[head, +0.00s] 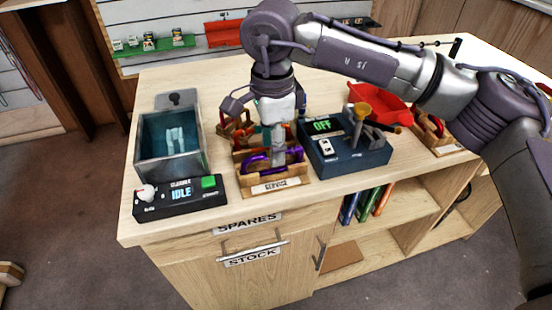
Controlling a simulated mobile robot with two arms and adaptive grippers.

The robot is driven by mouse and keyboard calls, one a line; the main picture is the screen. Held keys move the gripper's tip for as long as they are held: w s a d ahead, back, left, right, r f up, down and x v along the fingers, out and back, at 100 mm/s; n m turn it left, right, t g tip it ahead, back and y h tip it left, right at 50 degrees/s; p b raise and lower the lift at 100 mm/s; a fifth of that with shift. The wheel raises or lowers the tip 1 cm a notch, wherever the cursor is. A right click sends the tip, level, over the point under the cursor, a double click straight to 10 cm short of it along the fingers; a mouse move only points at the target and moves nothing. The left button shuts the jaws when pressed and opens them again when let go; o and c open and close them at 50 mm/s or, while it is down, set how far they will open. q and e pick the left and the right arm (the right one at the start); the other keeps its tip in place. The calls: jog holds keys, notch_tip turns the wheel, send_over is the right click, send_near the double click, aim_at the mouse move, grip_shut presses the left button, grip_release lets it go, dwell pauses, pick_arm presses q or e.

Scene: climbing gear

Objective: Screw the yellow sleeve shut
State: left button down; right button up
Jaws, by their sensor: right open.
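A wooden tray labelled SERVICE (283,188) stands near the front edge of the counter. A purple carabiner (254,162) lies in it, and orange and green gear shows behind. My right gripper (279,158) points down into this tray, beside or over the purple carabiner. It is open, and its fingertips are partly lost among the gear, so I cannot tell whether they touch anything. I cannot make out a yellow sleeve on any carabiner; the gripper and arm hide part of the tray. My left gripper is out of view.
A dark blue device (349,161) reading OFF, with a yellow-topped upright part (361,111), stands close right. An open grey bin (169,164) and a black panel (180,198) reading IDLE stand left. A red tray (379,104) lies behind right.

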jog(key=shift+s+d+b, duration=0.15)
jog(key=shift+s+b, duration=0.25)
jog(key=shift+s, duration=0.3)
jog(key=shift+f, duration=0.15)
jog(key=shift+d+f+b, duration=0.1)
jog(key=shift+f+b, duration=1.05)
jog(key=shift+f, duration=0.15)
jog(key=shift+w+a, duration=0.25)
jog(key=shift+w, duration=0.5)
jog(key=shift+r, duration=0.1)
